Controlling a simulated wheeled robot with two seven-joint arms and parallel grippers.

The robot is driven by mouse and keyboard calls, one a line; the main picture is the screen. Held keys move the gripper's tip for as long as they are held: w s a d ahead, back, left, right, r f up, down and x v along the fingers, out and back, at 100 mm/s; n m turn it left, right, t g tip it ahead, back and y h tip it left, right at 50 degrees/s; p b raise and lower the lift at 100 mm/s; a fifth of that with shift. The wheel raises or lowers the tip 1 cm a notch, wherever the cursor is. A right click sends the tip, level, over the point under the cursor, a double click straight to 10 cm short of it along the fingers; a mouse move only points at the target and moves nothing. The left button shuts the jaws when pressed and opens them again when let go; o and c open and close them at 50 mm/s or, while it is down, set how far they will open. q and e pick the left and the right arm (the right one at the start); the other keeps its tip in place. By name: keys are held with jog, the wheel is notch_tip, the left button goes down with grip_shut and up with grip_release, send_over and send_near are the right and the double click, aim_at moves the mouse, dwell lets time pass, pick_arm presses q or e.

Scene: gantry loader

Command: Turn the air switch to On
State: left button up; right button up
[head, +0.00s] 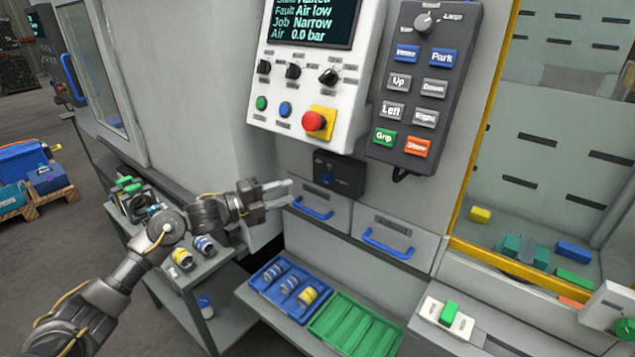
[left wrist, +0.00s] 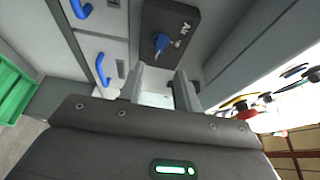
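The air switch is a dark box (head: 345,181) with a blue rotary knob (head: 326,177), mounted on the grey machine front below the white control panel. It also shows in the left wrist view as a dark plate (left wrist: 178,22) lettered "AIR", with the blue knob (left wrist: 160,42) just beyond the fingertips. The knob's position marks are too small to read. My left gripper (head: 291,192) is open and empty, to the left of the switch and apart from it. Its two fingers (left wrist: 160,78) show spread. My right gripper is not in view.
The white control panel (head: 285,100) has a red stop button (head: 314,121); its screen (head: 313,20) reads "Air low" and "0.0 bar". A dark pendant (head: 425,85) hangs at right. Drawers with blue handles (head: 388,244) lie below, above blue (head: 262,283) and green (head: 351,328) trays.

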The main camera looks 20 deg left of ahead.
aim_at(323, 181)
pick_arm(q)
jog(key=p+x, duration=0.2)
jog(key=x, duration=0.6)
jog(key=shift+w+d+p, duration=0.25)
jog(key=shift+w+p, duration=0.05)
jog(key=shift+p, duration=0.05)
jog(key=shift+w+d, duration=0.5)
jog(key=shift+w, duration=0.05)
jog(key=shift+c, duration=0.2)
grip_shut()
